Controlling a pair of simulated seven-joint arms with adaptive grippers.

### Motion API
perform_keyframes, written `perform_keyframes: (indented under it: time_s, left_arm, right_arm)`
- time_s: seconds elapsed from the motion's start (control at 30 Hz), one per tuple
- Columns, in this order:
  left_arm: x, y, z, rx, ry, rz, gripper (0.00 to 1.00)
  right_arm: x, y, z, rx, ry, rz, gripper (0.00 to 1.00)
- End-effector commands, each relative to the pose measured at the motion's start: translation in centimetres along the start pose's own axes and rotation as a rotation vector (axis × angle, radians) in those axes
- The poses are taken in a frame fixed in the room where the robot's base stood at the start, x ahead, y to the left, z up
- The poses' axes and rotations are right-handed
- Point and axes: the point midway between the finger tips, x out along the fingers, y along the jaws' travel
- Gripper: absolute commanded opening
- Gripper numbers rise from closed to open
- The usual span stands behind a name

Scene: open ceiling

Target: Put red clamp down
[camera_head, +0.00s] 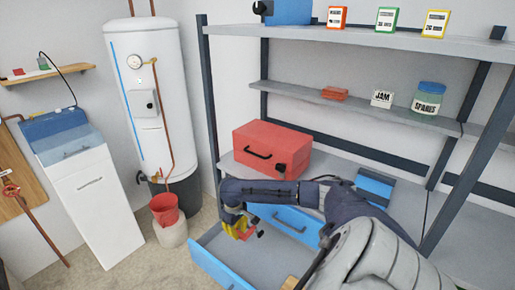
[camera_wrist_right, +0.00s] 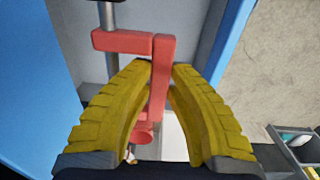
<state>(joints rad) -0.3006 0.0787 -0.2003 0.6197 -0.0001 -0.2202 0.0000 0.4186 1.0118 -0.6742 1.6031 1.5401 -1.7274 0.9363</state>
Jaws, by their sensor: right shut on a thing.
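The red clamp (camera_wrist_right: 160,75) is between the yellow fingers of my right gripper (camera_wrist_right: 158,70) in the right wrist view. Its red jaw and grey bar stick out beyond the fingertips. In the head view, my right gripper (camera_head: 240,230) is shut on the clamp, and a small red part of the clamp (camera_head: 260,234) shows beside the fingers. The gripper is above an open blue drawer (camera_head: 218,268) with a grey inside. I cannot tell whether the clamp touches the drawer floor. My left gripper is not in view.
A red toolbox (camera_head: 270,140) stands on the shelf behind my right arm. A red bucket (camera_head: 164,208) on a pale container is left of the drawer. A small tan object (camera_head: 290,282) lies near the drawer's right side. Shelf posts stand close to my arm.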

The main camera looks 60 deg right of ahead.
Motion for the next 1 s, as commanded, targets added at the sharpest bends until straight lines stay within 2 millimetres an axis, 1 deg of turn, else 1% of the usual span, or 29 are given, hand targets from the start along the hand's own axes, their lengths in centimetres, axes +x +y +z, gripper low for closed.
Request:
perform_keyframes:
  time_s: [0.07,0.17,0.3,0.6,0.7,0.8,1.0]
  left_arm:
    - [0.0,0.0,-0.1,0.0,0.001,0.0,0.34]
    - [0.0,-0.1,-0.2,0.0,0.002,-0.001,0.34]
    - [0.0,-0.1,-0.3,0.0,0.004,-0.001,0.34]
    - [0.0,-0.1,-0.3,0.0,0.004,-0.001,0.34]
    - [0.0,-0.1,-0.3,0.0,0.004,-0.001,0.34]
    - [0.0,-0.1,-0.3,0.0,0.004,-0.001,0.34]
    - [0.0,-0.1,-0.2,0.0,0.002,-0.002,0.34]
  right_arm:
    - [0.9,0.2,0.1,0.006,-0.001,-0.002,0.0]
    - [2.7,0.1,0.2,0.007,-0.004,-0.004,0.0]
    - [5.9,-0.1,0.3,0.007,-0.004,-0.003,0.0]
    - [12.3,-0.3,0.2,0.008,-0.002,-0.002,0.0]
    - [13.9,-0.4,0.2,0.008,-0.002,-0.002,0.0]
    - [15.0,-0.4,0.1,0.008,-0.001,-0.002,0.0]
    - [16.0,-0.4,0.1,0.006,0.0,-0.001,0.0]
